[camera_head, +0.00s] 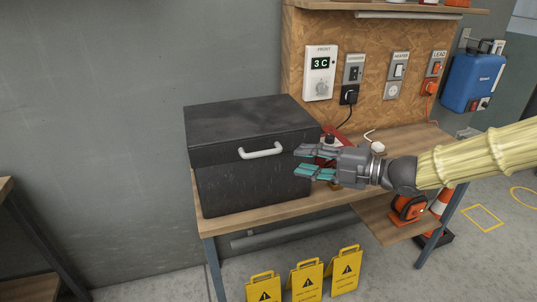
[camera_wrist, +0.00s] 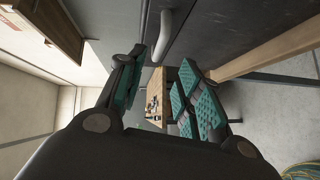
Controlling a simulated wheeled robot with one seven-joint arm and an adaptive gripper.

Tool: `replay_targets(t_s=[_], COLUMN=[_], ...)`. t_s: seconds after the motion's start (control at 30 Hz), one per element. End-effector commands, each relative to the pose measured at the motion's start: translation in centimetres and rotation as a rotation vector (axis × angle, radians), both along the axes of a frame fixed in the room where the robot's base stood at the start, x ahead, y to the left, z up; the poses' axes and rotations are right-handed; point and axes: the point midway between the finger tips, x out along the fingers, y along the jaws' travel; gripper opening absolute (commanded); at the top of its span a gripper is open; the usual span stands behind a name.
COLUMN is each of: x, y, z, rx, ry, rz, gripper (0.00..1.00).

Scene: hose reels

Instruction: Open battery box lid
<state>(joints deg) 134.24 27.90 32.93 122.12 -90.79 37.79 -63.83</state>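The battery box (camera_head: 250,187) is a black box on the wooden bench, with its dark lid (camera_head: 250,118) closed. A pale curved handle (camera_head: 261,151) is on the front of the lid. My gripper (camera_head: 305,160) is open, to the right of the handle and apart from it, near the box's front right corner. In the wrist view, the handle (camera_wrist: 163,35) is at the top, beyond the open gripper (camera_wrist: 150,88) with its teal finger pads. Nothing shows between the fingers but the distant bench.
The wooden bench (camera_head: 285,210) carries the box. Behind it stands a board with a frost thermostat (camera_head: 320,73), a heater switch and sockets. A blue unit (camera_head: 472,82) hangs at right. Yellow warning signs (camera_head: 306,280) stand on the floor in front.

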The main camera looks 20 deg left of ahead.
Motion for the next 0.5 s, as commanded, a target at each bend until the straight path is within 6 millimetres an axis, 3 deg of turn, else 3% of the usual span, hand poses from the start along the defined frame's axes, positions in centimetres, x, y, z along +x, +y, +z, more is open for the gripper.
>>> replay_targets(t_s=[0.17, 0.5], x=[0.2, 1.2], y=[1.4, 6.7], z=[0.0, -0.7], rx=[-0.001, 0.001], ry=[-0.007, -0.003], rz=[0.005, 0.003], gripper=[0.35, 0.35])
